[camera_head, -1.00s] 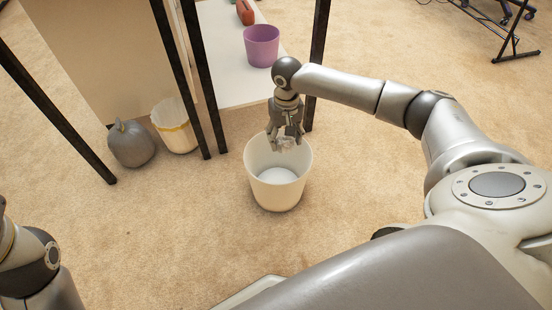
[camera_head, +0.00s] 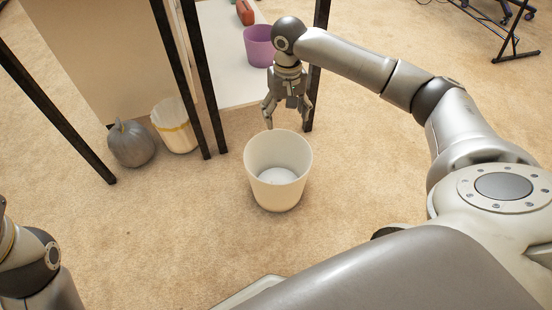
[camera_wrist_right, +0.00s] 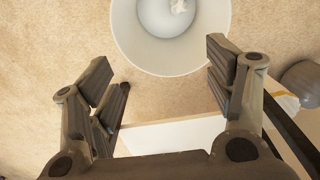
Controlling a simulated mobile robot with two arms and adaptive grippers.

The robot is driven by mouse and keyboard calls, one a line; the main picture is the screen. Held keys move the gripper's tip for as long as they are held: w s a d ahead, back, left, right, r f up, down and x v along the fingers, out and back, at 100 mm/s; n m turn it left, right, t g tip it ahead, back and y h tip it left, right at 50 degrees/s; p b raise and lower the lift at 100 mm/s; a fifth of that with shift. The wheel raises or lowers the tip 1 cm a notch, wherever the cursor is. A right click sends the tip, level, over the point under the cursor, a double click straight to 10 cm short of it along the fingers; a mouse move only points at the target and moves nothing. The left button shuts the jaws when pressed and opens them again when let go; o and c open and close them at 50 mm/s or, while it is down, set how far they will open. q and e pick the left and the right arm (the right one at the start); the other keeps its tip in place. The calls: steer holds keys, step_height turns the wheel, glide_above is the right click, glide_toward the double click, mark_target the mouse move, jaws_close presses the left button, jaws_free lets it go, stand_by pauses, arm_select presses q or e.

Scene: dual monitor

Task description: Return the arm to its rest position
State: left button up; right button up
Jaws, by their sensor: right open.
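My right gripper (camera_head: 288,118) is open and empty, pointing down above the far rim of a white bin (camera_head: 262,190) on the carpet. In the right wrist view its two fingers stand wide apart (camera_wrist_right: 163,80). The same bin (camera_wrist_right: 128,38) is at the top of that view, cut off by the frame edge. My right arm reaches in from the right, bent down at the wrist. Part of my left arm shows at the lower left; its gripper is out of view.
A grey pumpkin-like object (camera_head: 131,145) and a cream basket (camera_head: 175,128) stand at left. Open carpet surrounds the white bin.

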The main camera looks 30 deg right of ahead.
step_height(320, 180, up, 3)
steer(key=shift+f, duration=0.1)
stand_by(0.4)
